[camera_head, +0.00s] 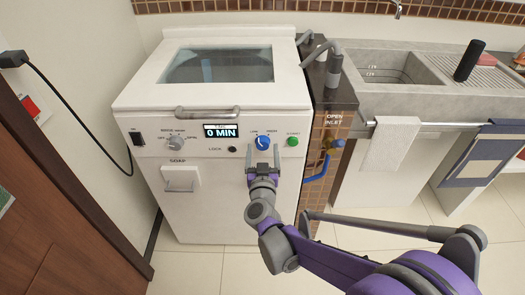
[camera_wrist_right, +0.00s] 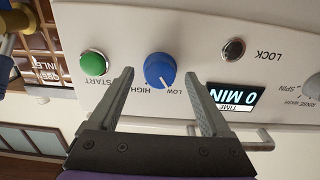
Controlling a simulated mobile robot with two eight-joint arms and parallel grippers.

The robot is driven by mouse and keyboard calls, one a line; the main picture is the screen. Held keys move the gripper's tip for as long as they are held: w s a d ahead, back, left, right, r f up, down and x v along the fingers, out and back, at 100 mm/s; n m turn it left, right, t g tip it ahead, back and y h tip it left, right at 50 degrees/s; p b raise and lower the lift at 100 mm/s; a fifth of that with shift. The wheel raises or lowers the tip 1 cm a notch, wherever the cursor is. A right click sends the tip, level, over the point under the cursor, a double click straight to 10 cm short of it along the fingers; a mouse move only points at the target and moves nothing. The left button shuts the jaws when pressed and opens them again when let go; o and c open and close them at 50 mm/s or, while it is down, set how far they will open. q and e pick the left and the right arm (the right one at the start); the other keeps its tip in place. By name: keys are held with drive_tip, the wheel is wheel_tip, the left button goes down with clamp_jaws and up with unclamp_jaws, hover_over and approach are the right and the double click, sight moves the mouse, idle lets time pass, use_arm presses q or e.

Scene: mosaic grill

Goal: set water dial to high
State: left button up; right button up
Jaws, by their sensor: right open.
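The water dial is a round blue knob (camera_head: 263,143) on the white washing machine's front panel. In the right wrist view the panel appears upside down, and the blue knob (camera_wrist_right: 160,70) has a white pointer line near the LOW label, with HIGH on the other side. My right gripper (camera_head: 263,158) is in front of the panel at the knob. In the right wrist view the right gripper (camera_wrist_right: 164,78) is open, with one finger on each side of the knob and visible gaps between. Whether the fingertips touch the panel I cannot tell. My left gripper is not in view.
A green START button (camera_head: 292,141) sits right of the knob, and a dark LOCK button (camera_head: 232,149) and the "0 MIN" display (camera_head: 221,132) sit left. A lid handle (camera_head: 179,113) projects above the panel. A blue-handled inlet valve (camera_head: 320,170) is to the right.

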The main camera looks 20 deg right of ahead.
drive_tip(key=shift+w+d, duration=0.1)
drive_tip(key=shift+w, duration=0.25)
clamp_jaws()
idle(0.4)
drive_tip(key=m+p, duration=0.1)
drive_tip(key=m, duration=0.5)
drive_tip(key=shift+m, duration=0.3)
drive_tip(key=m+p, duration=0.1)
drive_tip(key=m, duration=0.2)
drive_tip(key=shift+m, duration=2.2)
